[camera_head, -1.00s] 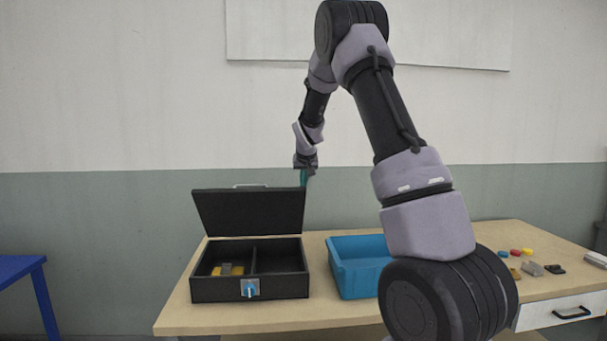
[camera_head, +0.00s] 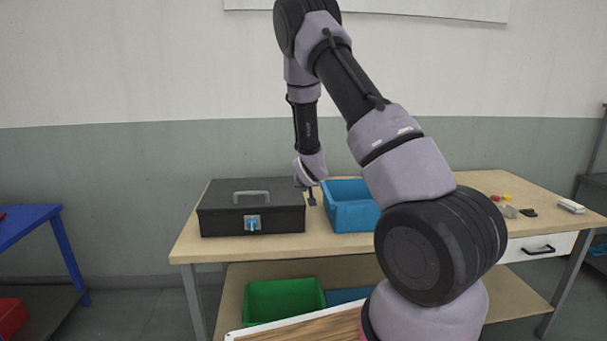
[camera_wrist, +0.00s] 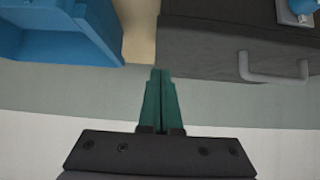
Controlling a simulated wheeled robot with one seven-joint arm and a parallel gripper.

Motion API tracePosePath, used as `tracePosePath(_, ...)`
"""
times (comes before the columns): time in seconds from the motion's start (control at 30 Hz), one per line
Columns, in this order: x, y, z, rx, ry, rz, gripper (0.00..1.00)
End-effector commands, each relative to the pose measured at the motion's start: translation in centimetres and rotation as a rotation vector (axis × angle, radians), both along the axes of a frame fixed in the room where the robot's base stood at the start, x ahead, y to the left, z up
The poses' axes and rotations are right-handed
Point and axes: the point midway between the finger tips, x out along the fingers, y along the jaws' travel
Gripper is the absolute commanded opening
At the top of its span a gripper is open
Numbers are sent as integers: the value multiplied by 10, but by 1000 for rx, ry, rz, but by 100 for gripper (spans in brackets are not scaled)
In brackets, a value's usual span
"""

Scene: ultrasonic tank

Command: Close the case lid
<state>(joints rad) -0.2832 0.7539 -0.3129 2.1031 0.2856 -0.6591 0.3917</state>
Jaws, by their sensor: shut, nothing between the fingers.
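The black case (camera_head: 228,221) sits on the table with its lid (camera_head: 285,191) down flat over the body. A grey handle (camera_head: 251,194) is on top of the lid, and a blue-and-silver latch (camera_head: 252,223) is on the front. The case also shows in the wrist view (camera_wrist: 205,45), with its handle (camera_wrist: 272,75). My gripper (camera_head: 312,203) is beside the lid's right edge, in the gap between the case and the blue bin. In the wrist view its teal fingers (camera_wrist: 161,75) are together and empty. The inside of the case is hidden.
The blue bin (camera_head: 350,216) stands close to the right of my gripper; it shows in the wrist view (camera_wrist: 75,45). Small parts (camera_head: 508,211) lie at the table's right. A green bin (camera_head: 283,300) is on the shelf below. The table front by the case is clear.

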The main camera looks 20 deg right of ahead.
Motion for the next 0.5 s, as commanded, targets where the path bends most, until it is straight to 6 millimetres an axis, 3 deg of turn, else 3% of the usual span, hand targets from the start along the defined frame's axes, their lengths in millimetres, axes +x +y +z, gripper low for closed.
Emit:
tracePosePath(0.2,-5,1,-25,1,3,1,0)
tracePosePath(0.5,-6,2,-38,1,1,2,0)
